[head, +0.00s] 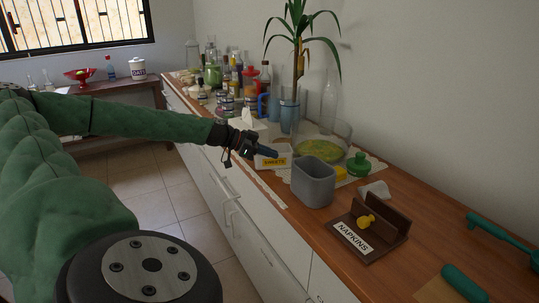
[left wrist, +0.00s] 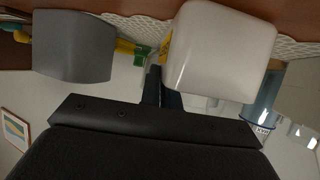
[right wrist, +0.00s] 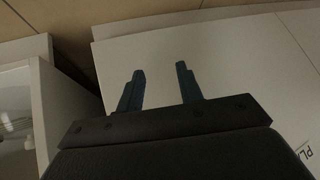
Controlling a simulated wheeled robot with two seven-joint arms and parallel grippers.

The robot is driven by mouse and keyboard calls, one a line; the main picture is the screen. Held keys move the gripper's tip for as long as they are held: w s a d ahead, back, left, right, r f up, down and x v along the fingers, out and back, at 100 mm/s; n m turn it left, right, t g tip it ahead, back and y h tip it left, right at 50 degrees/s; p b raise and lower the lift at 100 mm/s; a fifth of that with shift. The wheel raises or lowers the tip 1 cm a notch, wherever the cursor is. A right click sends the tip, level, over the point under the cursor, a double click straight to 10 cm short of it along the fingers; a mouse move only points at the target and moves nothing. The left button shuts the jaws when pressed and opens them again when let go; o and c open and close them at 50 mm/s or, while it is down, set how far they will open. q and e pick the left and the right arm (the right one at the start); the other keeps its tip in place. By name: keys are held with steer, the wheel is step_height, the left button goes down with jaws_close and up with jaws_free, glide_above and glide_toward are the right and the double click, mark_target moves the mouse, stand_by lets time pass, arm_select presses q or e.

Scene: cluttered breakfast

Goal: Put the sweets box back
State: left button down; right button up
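The sweets box (head: 272,161) is small and white, with a yellow label reading SWEETS. It is near the counter's front edge, left of a grey bin. My left gripper (head: 268,153) reaches across the box at its labelled side in the head view. In the left wrist view the white box (left wrist: 225,50) is large and close, and my left fingers (left wrist: 162,88) are close together at its labelled edge, seeming to pinch its wall. Whether the box is clear of the counter is hard to tell. My right gripper (right wrist: 160,88) is open and empty before white cabinet fronts.
The grey bin (head: 313,183) is close to the box's right; it also shows in the left wrist view (left wrist: 75,45). A glass bowl (head: 325,142), a green stopper (head: 358,164) and a potted plant stand behind. The napkin holder (head: 368,230) is farther right. Jars and bottles crowd the counter's far end.

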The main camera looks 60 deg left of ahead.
arm_select(q)
steer(key=shift+f, duration=0.1)
steer(key=c, duration=1.6)
jaws_free()
steer(key=shift+c, duration=0.2)
steer(key=shift+s+a+r, duration=0.2)
steer(key=shift+s, duration=0.05)
steer(key=v, duration=1.1)
steer(key=shift+s, duration=0.2)
steer(key=shift+r, duration=0.1)
